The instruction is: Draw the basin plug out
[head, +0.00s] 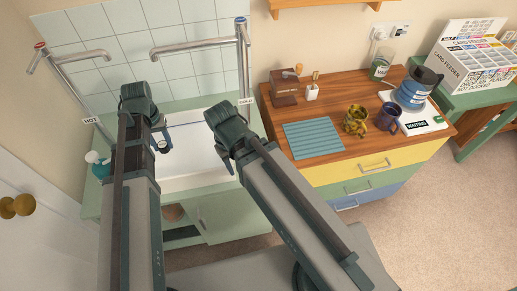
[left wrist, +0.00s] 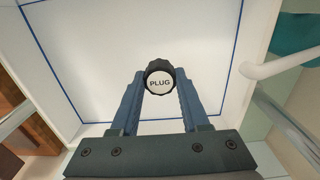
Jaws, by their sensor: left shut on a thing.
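The plug (left wrist: 159,83) is a black round knob with a white top marked PLUG. My left gripper (left wrist: 160,88) is shut on it, one blue finger on each side. In the head view my left gripper (head: 160,136) is over the left part of the white basin (head: 197,150), and the plug is small there. I cannot tell whether the plug is seated or raised; no drain hole shows. My right gripper (head: 229,150) is over the basin's right side, with nothing visible in it; its finger gap is unclear.
A hot tap (head: 80,57) and a cold tap (head: 200,45) rise behind the basin. A soap bottle (head: 98,164) stands at its left. A wooden-topped drawer unit (head: 340,165) on the right carries a blue mat (head: 314,140), mugs and a kettle (head: 418,88).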

